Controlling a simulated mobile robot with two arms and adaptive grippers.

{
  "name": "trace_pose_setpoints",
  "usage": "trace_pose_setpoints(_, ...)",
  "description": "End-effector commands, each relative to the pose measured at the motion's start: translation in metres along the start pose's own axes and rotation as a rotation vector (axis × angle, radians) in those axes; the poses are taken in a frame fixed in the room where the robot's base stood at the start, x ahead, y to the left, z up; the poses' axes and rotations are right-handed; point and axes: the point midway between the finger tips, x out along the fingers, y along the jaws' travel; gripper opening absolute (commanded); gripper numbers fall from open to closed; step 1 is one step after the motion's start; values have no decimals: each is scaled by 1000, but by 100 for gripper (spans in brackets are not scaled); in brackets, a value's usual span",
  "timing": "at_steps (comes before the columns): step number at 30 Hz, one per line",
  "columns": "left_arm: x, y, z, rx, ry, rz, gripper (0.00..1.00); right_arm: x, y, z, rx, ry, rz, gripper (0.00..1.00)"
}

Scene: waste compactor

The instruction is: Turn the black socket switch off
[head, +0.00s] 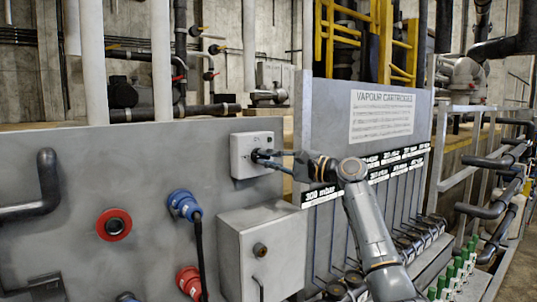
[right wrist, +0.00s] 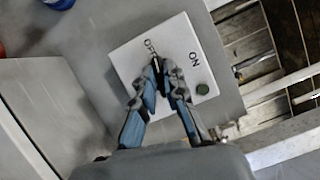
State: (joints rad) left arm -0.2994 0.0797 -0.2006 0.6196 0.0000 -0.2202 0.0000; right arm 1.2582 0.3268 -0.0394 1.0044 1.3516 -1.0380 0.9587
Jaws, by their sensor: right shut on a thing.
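The switch box (head: 250,155) is a pale grey square box on the grey panel, left of the vapour cartridges sign. Its black knob (head: 259,156) shows at the tips of my right gripper (head: 272,157). In the right wrist view the box face (right wrist: 125,62) carries the marking "ON" and a second, partly covered marking beginning with "O", plus a dark green round part (right wrist: 203,89). My right gripper (right wrist: 160,68) is shut on the knob, its fingers meeting near the markings and hiding most of it. My left gripper is not in view.
A blue plug (head: 184,204) with a black cable hangs below left of the box. A red-ringed socket (head: 113,225) is further left. A grey cabinet (head: 237,258) juts out below the box. The vapour cartridges panel (head: 330,95) rises right of it.

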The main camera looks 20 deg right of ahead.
Motion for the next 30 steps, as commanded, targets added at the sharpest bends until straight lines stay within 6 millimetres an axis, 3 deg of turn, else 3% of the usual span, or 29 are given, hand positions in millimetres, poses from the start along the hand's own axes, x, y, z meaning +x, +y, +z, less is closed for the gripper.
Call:
trace_pose_setpoints(12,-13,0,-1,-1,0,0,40,0,-2,-1,-169,4,69,0)
trace_pose_setpoints(28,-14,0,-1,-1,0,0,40,0,-1,-1,-191,4,77,0)
trace_pose_setpoints(30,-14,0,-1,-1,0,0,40,0,-1,-1,-191,4,77,21)
